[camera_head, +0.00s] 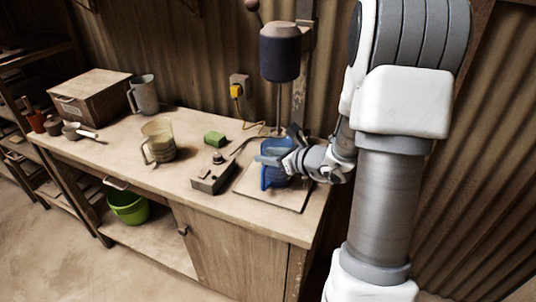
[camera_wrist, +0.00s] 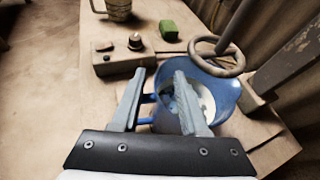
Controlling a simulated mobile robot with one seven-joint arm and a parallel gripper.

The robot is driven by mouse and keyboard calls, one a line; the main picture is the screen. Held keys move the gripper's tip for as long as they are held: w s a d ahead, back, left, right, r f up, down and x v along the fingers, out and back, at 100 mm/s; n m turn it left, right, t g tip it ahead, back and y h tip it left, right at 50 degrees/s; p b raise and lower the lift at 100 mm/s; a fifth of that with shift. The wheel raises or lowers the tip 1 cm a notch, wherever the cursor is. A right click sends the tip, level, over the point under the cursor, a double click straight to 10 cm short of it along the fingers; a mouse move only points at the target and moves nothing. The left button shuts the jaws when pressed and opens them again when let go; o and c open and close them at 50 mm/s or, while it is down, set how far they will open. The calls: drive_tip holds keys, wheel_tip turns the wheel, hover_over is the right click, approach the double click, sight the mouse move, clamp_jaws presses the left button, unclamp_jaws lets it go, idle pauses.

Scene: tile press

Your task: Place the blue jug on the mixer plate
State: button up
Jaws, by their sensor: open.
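The blue jug (camera_head: 267,181) appears to stand upright on the mixer plate (camera_head: 288,198), a pale square board at the counter's right end. In the wrist view the jug (camera_wrist: 229,92) is open-topped, with pale material inside. My gripper (camera_head: 277,152) is at the jug from the right and partly covers it. In the wrist view my gripper (camera_wrist: 160,78) is open, one finger on each side of the jug's handle, with the right finger over the jug's rim. I cannot tell whether the fingers touch it. The plate is partly hidden.
The mixer's dark motor (camera_head: 280,52) hangs above; its stirrer ring (camera_wrist: 216,56) is over the jug. A control box (camera_head: 213,178), green sponge (camera_head: 215,139), clear measuring jug (camera_head: 158,140), grey jug (camera_head: 144,95) and wooden box (camera_head: 92,97) stand left. A corrugated wall is behind.

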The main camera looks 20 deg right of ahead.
drive_tip(key=p+v, duration=0.1)
drive_tip(key=v, duration=1.1)
drive_tip(key=shift+r, duration=0.15)
drive_tip(key=shift+a, duration=0.2)
